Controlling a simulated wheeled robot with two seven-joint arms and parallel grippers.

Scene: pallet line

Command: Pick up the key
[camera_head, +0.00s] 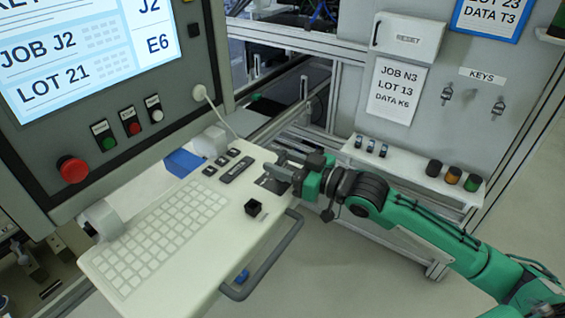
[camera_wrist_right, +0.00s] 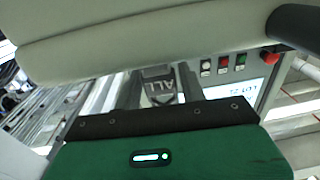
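Two keys hang on the grey cabinet panel below a "KEYS" label (camera_head: 482,76) at the upper right of the head view: a left key (camera_head: 447,94) and a right key (camera_head: 498,108). My right gripper (camera_head: 279,170) is over the far right corner of the keyboard console, well to the left of and below the keys. It is apart from both keys. My left gripper is not in view.
The keyboard console (camera_head: 150,236) has a grey handle (camera_head: 262,262) and a small black box (camera_head: 254,208). A screen panel with buttons (camera_head: 110,85) stands at left. Below the keys, a white ledge (camera_head: 408,172) carries several knobs. A "RESET" box (camera_head: 407,38) is left of the keys.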

